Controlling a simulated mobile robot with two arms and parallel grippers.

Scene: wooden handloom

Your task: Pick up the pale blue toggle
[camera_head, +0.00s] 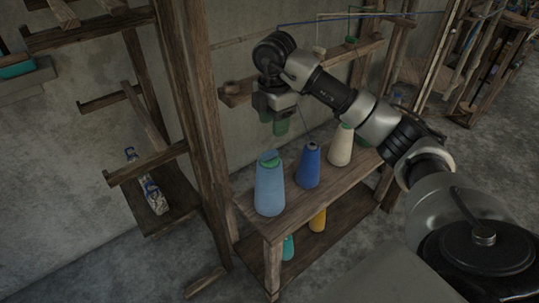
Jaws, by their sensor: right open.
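The pale blue thing that I see is a tall cone-shaped spool (270,190) with a green top, upright at the near left end of the wooden shelf's upper board. No separate small toggle can be made out. My right gripper (274,121) is open and points down, above and behind the pale blue cone in the picture, apart from it. Its green-tinted fingertips show nothing between them. My left gripper is not in view.
A dark blue cone (308,167) and a cream cone (341,146) stand to the right on the upper board (290,217). Yellow (318,220) and teal (288,247) cones sit below. A wooden post (193,130) rises at left.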

